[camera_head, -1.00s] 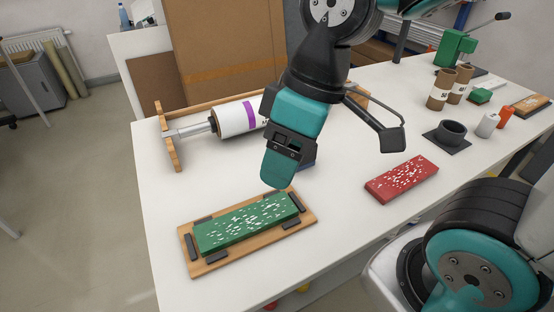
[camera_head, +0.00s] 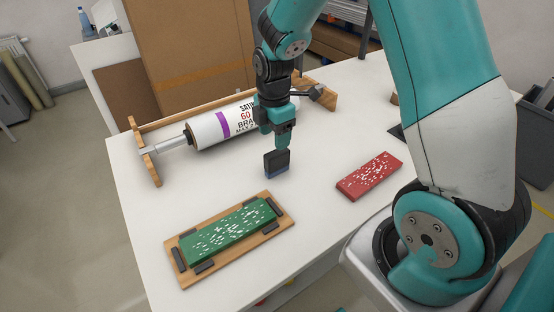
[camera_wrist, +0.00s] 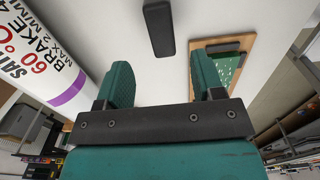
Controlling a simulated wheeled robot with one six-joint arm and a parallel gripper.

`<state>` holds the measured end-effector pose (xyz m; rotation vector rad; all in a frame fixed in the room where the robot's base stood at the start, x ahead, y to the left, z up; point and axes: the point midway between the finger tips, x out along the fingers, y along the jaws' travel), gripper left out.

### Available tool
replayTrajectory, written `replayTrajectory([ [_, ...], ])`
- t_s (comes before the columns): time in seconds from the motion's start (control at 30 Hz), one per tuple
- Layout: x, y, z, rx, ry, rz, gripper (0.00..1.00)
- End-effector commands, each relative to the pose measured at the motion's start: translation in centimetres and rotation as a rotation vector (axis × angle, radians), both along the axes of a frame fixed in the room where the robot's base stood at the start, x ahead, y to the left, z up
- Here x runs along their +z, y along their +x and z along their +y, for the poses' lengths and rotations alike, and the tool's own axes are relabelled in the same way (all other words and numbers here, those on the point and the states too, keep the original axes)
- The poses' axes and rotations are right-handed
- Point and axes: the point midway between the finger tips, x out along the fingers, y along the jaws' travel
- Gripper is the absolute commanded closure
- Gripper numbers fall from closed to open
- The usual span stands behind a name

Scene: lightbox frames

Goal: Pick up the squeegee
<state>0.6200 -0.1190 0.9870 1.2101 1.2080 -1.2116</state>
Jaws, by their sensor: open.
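The squeegee (camera_head: 277,161) stands on the white table, a dark block with a blue lower edge. In the wrist view the squeegee (camera_wrist: 159,28) is a dark bar beyond the fingertips, roughly in line with the gap between them. My gripper (camera_head: 282,146) points down just above the squeegee in the head view and partly overlaps its top. In the wrist view my gripper (camera_wrist: 163,75) has its two teal fingers spread with nothing between them. I cannot tell whether a finger touches the squeegee.
A green block (camera_head: 230,230) lies on a wooden board (camera_head: 186,277) at front left. A red block (camera_head: 369,176) lies to the right. A large white roller (camera_head: 212,131) rests on a wooden stand (camera_head: 142,151) behind. The table around the squeegee is clear.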

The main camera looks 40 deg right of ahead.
Motion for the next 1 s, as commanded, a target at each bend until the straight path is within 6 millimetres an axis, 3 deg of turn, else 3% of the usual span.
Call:
replayTrajectory([
  [0.2, -3.8, -0.1, 0.0, -0.001, 0.001, 0.003, 0.38],
  [0.47, -5.7, -0.2, -0.2, -0.002, 0.001, 0.004, 0.38],
  [0.7, -9.2, -0.3, -0.6, -0.002, 0.001, 0.003, 0.38],
  [1.0, -9.9, -0.3, -0.6, -0.001, 0.001, -0.001, 0.38],
])
